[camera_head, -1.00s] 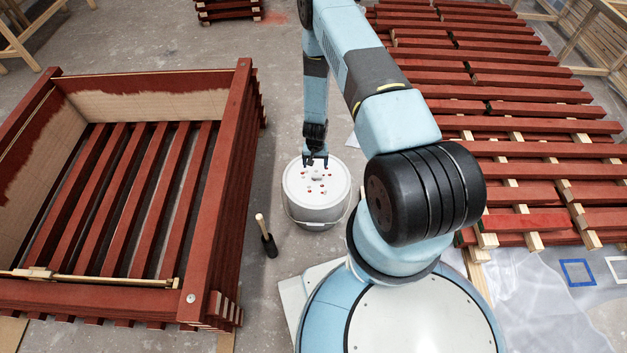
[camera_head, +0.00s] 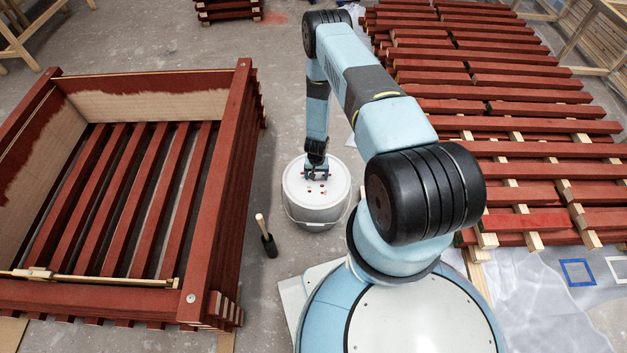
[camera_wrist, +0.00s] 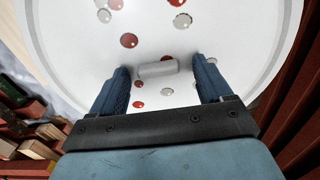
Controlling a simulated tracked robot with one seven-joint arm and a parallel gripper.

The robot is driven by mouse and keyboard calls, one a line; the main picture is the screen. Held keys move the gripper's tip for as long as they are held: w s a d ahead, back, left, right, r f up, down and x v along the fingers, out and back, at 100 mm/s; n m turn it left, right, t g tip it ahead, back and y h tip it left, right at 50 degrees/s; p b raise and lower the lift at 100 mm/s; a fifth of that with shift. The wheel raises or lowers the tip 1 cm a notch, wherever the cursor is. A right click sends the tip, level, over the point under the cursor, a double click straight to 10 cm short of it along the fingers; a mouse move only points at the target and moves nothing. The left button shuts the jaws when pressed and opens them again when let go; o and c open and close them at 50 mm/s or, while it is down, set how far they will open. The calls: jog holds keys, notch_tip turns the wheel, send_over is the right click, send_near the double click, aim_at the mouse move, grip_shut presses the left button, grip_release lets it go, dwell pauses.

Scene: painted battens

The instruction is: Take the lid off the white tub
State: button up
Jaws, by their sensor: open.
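The white tub (camera_head: 314,214) stands on the concrete floor with its lid (camera_head: 306,197) on. The lid is white with red and grey paint drops, and it fills most of the wrist view (camera_wrist: 205,45). A pale raised knob (camera_wrist: 158,68) sits on the lid. My gripper (camera_wrist: 160,78) is open, pointing down at the lid, with its blue fingers on either side of the knob. A gap shows between each finger and the knob. In the head view my gripper (camera_head: 316,174) covers the knob. I cannot tell whether the fingertips touch the lid.
A red slatted crate (camera_head: 212,190) stands to the left of the tub. Red battens (camera_head: 500,110) lie on racks to the right. Bare floor (camera_head: 285,100) lies behind the tub.

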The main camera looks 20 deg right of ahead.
jog(key=shift+c, duration=0.2)
jog(key=c, duration=1.2)
